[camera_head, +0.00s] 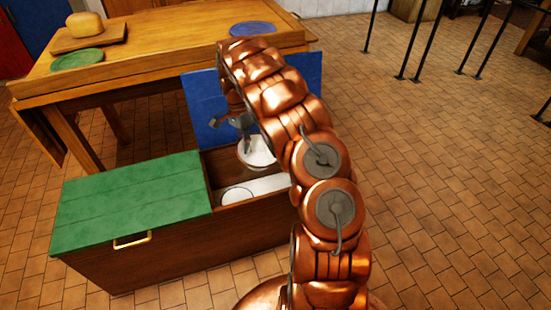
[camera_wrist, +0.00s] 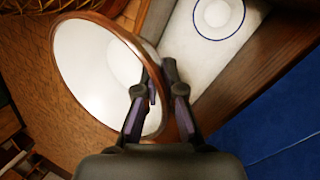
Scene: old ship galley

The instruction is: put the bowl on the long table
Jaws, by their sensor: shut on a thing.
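The bowl (camera_head: 257,151), white inside with a thin brown rim, is held by my gripper (camera_head: 240,124) just above the open compartment of a chest. In the wrist view the bowl (camera_wrist: 92,68) is tilted, and the fingers of my gripper (camera_wrist: 162,78) are shut on the near side of its rim. The long table (camera_head: 150,42) is wooden and stands behind the chest. My arm hides part of the table's right end and of the compartment.
The chest (camera_head: 130,205) has a green lid shut on the left and a blue lid (camera_head: 203,104) raised on the right. A white dish (camera_head: 238,196) lies inside. On the table are a bread loaf (camera_head: 85,25) on a board, a green disc (camera_head: 77,60) and a blue disc (camera_head: 253,28); its middle is clear.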

